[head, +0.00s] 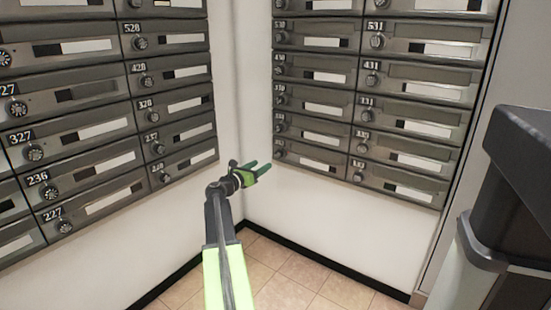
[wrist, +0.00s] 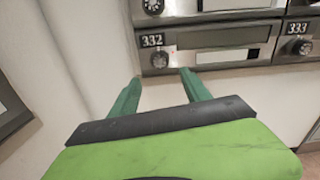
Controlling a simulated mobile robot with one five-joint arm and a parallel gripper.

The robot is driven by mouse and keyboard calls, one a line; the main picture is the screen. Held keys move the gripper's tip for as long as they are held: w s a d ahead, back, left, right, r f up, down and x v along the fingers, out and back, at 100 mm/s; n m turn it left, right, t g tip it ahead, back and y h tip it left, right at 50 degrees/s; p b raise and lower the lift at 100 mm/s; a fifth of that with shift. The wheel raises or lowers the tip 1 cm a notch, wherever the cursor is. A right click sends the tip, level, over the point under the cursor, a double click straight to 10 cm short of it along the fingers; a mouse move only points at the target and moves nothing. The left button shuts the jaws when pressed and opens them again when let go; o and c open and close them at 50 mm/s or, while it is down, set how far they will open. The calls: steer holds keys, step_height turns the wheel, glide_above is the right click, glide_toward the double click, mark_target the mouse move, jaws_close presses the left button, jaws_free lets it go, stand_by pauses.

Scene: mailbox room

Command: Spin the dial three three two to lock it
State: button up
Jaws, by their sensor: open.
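The mailbox labelled 332 (wrist: 215,60) is the lowest one in its column, with its small round dial (wrist: 160,59) under the number at its left end. In the head view this dial (head: 278,154) is small, near the room's corner. My gripper (wrist: 160,84) has two green fingers, open and empty, just below and to either side of the dial. The fingers look apart from the dial. In the head view my gripper (head: 266,169) reaches to the right, by the lower left corner of the right mailbox bank.
A second mailbox bank (head: 100,115) covers the left wall. Mailbox 333 (wrist: 300,45) is right of 332, with another mailbox above. A dark bin-like object (head: 510,190) stands at the right. White wall and tiled floor (head: 290,270) below the banks are clear.

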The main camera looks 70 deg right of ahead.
mark_target(278, 155)
steer(key=x, duration=1.1)
steer(key=shift+d, duration=0.2)
jaws_close()
steer(key=shift+s+d, duration=0.1)
